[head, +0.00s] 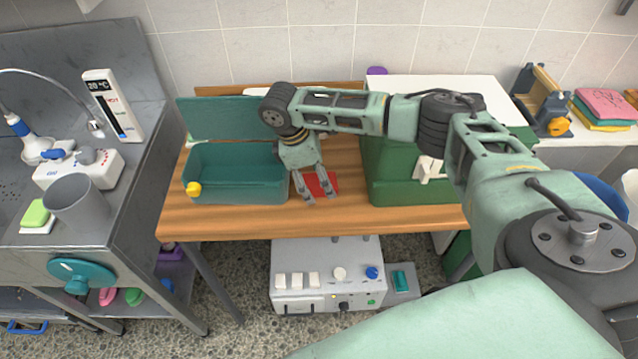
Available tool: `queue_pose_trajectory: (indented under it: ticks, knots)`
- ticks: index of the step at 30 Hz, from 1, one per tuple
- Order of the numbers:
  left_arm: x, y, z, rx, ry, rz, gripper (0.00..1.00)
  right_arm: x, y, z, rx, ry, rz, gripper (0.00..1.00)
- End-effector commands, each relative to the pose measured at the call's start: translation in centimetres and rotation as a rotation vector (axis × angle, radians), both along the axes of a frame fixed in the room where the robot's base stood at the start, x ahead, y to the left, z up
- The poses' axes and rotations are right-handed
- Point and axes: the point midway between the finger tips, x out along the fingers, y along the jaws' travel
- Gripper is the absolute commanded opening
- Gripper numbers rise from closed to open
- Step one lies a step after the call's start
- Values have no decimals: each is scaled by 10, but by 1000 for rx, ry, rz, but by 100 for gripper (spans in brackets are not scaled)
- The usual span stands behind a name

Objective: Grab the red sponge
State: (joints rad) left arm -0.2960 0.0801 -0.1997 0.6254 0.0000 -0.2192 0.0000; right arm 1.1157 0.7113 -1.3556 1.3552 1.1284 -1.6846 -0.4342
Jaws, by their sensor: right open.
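The red sponge (323,183) lies flat on the wooden table, between the open teal box on the left and the green cabinet on the right. My right gripper (321,199) points down over it with its two fingers spread. The fingers cover part of the sponge; one is near its left edge and the other crosses its middle and right part. I cannot tell whether they touch it. Nothing shows held between the fingers. My left gripper is not in view.
The teal box (240,190) with a raised lid and yellow knob stands close left of the gripper. The green cabinet (400,190) stands close right. The wooden table (330,222) is bare in front. A metal sink with a grey cup (78,203) is at far left.

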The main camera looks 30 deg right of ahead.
Motion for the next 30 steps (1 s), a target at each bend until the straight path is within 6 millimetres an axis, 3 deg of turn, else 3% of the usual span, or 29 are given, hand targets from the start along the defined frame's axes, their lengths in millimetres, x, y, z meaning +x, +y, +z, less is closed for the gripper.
queue_pose_trajectory:
  ticks: [13,20,25,30]
  knots:
    - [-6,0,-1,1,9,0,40,0,0,0,0,0,0,35]
    - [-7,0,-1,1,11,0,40,0,0,0,0,0,0,34]
    - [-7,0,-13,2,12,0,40,1,-1,2,-1,-2,1,34]
    - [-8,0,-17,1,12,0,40,1,0,37,2,-4,1,34]
